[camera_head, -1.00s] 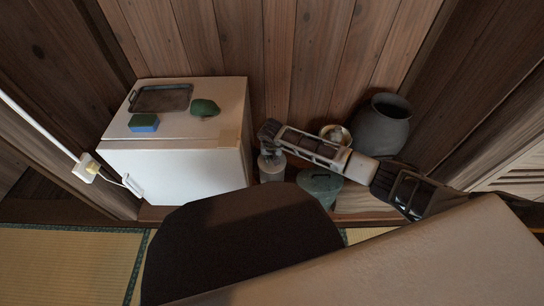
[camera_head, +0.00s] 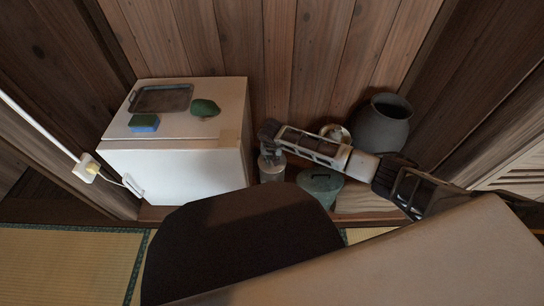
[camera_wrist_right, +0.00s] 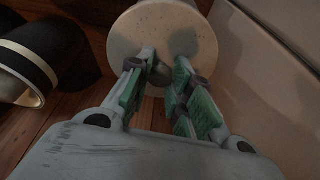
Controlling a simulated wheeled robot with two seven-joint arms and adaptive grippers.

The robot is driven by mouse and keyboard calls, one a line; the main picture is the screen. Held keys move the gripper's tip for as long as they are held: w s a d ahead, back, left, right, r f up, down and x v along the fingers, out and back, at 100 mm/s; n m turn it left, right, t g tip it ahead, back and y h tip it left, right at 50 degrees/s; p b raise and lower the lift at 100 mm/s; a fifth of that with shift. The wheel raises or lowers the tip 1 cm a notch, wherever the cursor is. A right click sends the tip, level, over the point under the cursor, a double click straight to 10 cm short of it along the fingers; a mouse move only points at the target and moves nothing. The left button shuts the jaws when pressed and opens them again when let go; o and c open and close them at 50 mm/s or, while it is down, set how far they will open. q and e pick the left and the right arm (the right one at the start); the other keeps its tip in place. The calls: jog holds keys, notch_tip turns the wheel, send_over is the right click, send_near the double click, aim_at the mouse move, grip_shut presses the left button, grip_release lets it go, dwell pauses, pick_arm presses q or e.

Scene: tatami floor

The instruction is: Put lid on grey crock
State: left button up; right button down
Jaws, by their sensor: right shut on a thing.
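My right gripper (camera_head: 268,146) reaches in from the right, low beside the white cabinet. In the right wrist view the green-padded fingers (camera_wrist_right: 163,80) are shut on the knob of a round, pale speckled lid (camera_wrist_right: 163,32). A small grey crock (camera_head: 271,169) stands directly below the gripper in the head view, next to the cabinet. A pale body shows behind the lid's far edge in the wrist view; I cannot tell whether the lid touches its rim. My left gripper is not in view.
The white cabinet (camera_head: 180,172) bears a tray (camera_head: 162,98), a green lump (camera_head: 205,108) and a blue-green sponge (camera_head: 144,123). A large dark urn (camera_head: 382,128) stands behind my arm. Wooden walls close in.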

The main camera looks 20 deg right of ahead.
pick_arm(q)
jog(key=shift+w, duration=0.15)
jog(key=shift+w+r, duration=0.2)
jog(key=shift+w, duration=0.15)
pick_arm(e)
jog(key=shift+f, duration=0.1)
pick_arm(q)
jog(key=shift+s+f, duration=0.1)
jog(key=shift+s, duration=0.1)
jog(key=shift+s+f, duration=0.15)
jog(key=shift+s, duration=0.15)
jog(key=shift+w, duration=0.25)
